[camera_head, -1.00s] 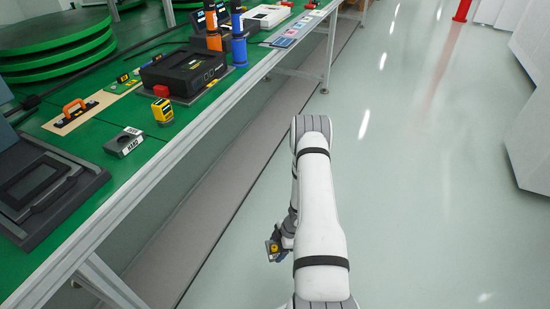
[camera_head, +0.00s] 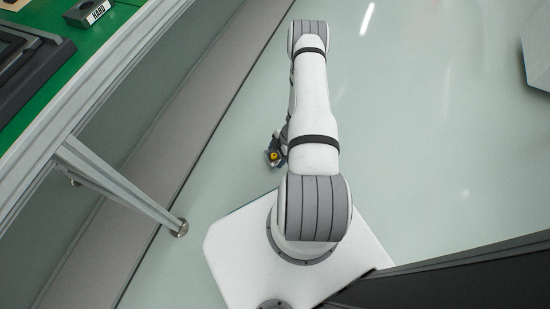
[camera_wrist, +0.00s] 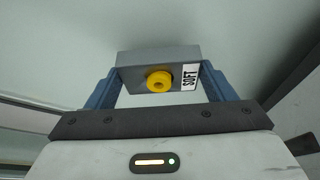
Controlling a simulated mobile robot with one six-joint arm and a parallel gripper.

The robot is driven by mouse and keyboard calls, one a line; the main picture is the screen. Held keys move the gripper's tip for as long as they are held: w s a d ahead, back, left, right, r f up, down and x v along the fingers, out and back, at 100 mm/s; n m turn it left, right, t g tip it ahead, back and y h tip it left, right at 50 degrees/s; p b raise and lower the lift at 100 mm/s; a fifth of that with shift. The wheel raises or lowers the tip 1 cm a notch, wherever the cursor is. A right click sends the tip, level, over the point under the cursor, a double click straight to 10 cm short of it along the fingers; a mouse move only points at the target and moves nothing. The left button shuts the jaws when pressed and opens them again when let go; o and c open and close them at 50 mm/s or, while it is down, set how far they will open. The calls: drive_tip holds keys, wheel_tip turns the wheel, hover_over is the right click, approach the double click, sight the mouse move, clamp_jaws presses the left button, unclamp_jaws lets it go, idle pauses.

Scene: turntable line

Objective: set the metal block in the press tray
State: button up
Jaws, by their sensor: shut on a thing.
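My gripper (camera_wrist: 161,72) is shut on a grey metal block (camera_wrist: 140,60) in the wrist view. The block has a round yellow knob on the side facing the camera and a white label reading SOFT. Blue fingers press its left and right ends. In the head view my gripper (camera_head: 277,152) hangs small beside my arm, above the floor and right of the bench, with the yellow knob visible. A second grey block (camera_head: 92,17), labelled HARD, sits on the green bench at top left. I cannot identify the press tray in the current views.
The bench (camera_head: 122,38) has a pale metal edge and a slanted leg (camera_head: 120,178) reaching the floor. A dark framed fixture (camera_head: 28,72) lies at the bench's left end. Open floor (camera_head: 430,150) spreads to the right of my arm.

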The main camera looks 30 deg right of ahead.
sight(279, 155)
drive_tip(key=shift+f+b, duration=0.55)
drive_tip(key=shift+f, duration=1)
drive_tip(key=shift+f, duration=0.25)
drive_tip(key=o, duration=1.2)
drive_tip(key=shift+r, duration=0.1)
